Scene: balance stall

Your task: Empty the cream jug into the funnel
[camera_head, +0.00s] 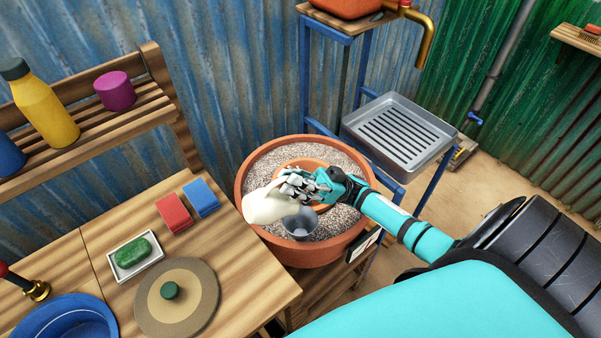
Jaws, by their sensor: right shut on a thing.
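The cream jug (266,205) is held by my right gripper (298,186), which is shut on it. The jug is tilted over on its side above the large terracotta pot. The grey funnel (301,224) stands in the pot, just below and to the right of the jug. The jug's mouth is not clearly visible, and I cannot tell whether anything runs out of it. My left gripper is not in view.
The terracotta pot (247,217) holds grey gravel and an orange inner ring. A wooden counter at left carries a soap dish (118,267), red and blue blocks (173,211), a round board (203,305) and a blue basin (66,303). A metal drain tray (440,130) stands behind right.

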